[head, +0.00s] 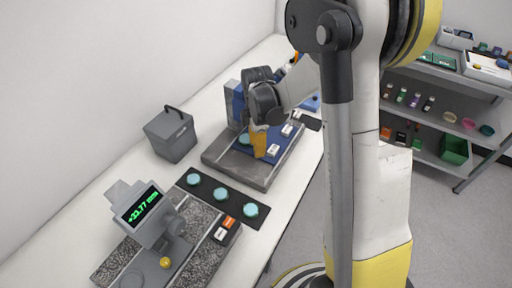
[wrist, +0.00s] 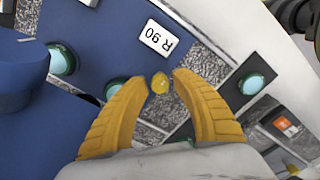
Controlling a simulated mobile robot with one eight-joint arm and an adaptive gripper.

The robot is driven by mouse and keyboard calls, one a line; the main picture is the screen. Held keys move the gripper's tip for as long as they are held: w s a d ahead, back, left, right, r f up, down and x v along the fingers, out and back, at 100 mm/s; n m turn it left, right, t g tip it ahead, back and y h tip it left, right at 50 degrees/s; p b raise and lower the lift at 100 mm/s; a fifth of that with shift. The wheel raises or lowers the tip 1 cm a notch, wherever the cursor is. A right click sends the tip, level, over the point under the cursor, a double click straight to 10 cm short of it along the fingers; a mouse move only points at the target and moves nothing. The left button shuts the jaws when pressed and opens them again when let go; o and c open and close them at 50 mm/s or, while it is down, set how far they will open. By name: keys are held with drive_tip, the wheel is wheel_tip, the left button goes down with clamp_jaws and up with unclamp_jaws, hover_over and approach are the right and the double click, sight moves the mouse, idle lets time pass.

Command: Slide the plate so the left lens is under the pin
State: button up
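The blue plate (head: 284,141) lies on the grey granite base (head: 225,155) in the head view. In the wrist view the plate (wrist: 112,55) carries a white label reading R 90 (wrist: 159,37) and two teal lenses. One lens (wrist: 62,60) is beside the blue instrument body (wrist: 20,75); the other (wrist: 114,88) is partly behind a finger. My gripper (head: 261,143) is low over the plate. In the wrist view its yellow fingers (wrist: 161,77) are apart, with a small yellow knob (wrist: 160,83) between the tips and slim gaps around it. I cannot make out the pin.
A black strip with several teal lenses (head: 221,194) lies in front of the base. Nearer stands a grey gauge with a green readout (head: 143,205) on speckled granite. A grey box with a handle (head: 171,133) is at left by the wall. Shelves (head: 470,130) are at right.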

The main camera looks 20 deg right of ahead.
drive_tip(key=shift+o, duration=0.4)
drive_tip(key=shift+r, duration=0.1)
wheel_tip(320, 180, up, 12)
idle(0.3)
